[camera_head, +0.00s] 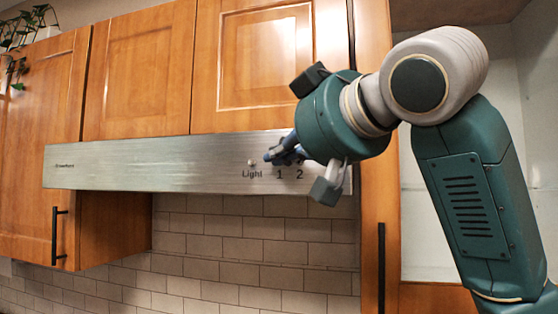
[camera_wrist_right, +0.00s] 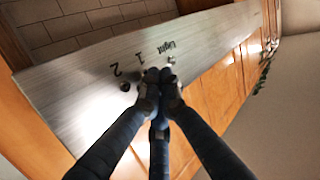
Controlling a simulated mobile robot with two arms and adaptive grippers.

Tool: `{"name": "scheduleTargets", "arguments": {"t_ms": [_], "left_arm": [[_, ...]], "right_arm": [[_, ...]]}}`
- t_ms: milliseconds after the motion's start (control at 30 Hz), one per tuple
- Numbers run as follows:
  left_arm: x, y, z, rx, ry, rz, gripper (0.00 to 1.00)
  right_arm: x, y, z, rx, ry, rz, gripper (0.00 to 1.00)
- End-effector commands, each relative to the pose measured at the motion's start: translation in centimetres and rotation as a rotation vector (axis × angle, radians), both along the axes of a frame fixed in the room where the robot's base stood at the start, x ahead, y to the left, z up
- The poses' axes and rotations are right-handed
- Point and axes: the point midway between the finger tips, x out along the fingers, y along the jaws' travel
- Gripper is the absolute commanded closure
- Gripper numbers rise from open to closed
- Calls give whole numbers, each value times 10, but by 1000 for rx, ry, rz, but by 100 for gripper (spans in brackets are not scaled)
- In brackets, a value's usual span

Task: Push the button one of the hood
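The steel hood (camera_head: 150,165) runs across under the wood cabinets, with the labels "Light", "1" and "2" near its right end. My right gripper (camera_head: 271,156) is in front of these labels, its fingers pointing at the panel. In the right wrist view the fingertips (camera_wrist_right: 158,77) are together and hold nothing. They cover the spot by the "1" label, so button one is hidden; I cannot tell whether they touch it. The light button (camera_wrist_right: 171,60) shows beside the fingertips, and button two (camera_wrist_right: 125,87) on the other side. My left gripper is not in view.
Wood cabinets (camera_head: 140,70) sit directly above the hood. A tiled wall (camera_head: 230,240) is below it. A cabinet side panel (camera_head: 376,200) stands close to the hood's right end. A plant (camera_head: 20,40) hangs at the upper left.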

Motion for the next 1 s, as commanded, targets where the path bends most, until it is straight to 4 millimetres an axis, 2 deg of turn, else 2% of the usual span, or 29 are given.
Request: {"name": "scheduleTargets", "arguments": {"t_ms": [700,1000], "left_arm": [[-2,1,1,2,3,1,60],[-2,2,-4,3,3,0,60]], "right_arm": [[3,-1,0,0,-1,0,100],[-7,2,0,1,-3,2,100]]}}
